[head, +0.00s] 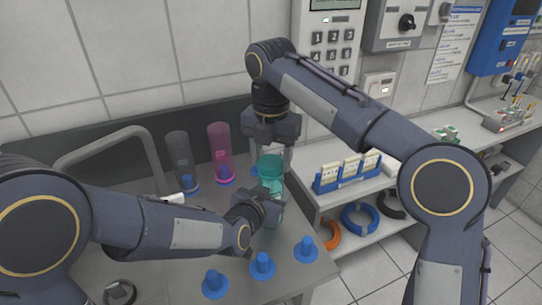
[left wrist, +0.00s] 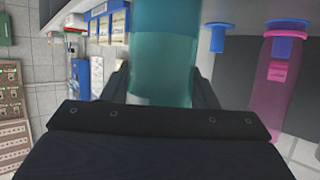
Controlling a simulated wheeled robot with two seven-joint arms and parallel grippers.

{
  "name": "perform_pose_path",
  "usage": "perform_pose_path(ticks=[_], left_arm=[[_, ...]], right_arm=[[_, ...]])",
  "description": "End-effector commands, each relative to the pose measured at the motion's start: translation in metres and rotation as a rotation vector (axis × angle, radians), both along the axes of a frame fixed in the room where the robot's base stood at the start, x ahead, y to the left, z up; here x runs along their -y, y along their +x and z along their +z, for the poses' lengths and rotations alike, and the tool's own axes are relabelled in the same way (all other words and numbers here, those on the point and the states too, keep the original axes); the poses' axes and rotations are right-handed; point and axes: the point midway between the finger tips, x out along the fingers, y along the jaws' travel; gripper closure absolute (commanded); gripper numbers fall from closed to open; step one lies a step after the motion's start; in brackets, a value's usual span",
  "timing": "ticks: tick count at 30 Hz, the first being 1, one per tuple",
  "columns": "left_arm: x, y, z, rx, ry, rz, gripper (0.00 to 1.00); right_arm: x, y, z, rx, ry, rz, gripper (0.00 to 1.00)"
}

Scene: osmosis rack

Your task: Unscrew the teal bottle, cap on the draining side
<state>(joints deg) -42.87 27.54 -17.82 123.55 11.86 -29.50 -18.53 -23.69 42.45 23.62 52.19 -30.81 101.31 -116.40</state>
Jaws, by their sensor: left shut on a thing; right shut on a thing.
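The teal bottle (head: 269,187) stands upright above the counter. My left gripper (head: 265,205) is shut around its body, and the bottle fills the space between the fingers in the left wrist view (left wrist: 165,50). My right gripper (head: 272,147) points down at the bottle's top and is shut on the teal cap (head: 270,161). The fingers partly hide the cap, and I cannot tell whether it is still threaded on the bottle.
A magenta bottle (head: 220,150) and a grey bottle (head: 180,155) stand on blue pegs at the back. Empty blue pegs (head: 262,265) line the counter's front. A faucet (head: 110,145) arches at left. A blue rack (head: 345,175) sits on the side bench.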

Motion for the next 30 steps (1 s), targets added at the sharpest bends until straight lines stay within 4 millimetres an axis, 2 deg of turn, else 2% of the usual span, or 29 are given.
perform_pose_path(ticks=[10, 30], left_arm=[[0.000, 0.000, 0.000, 0.001, 0.000, -0.001, 1.00], [0.000, 0.000, 0.000, 0.001, 0.000, 0.000, 1.00]], right_arm=[[0.000, 0.000, 0.002, 0.001, 0.001, -0.002, 0.73], [0.000, 0.000, 0.022, 0.000, 0.000, -0.001, 0.73]])
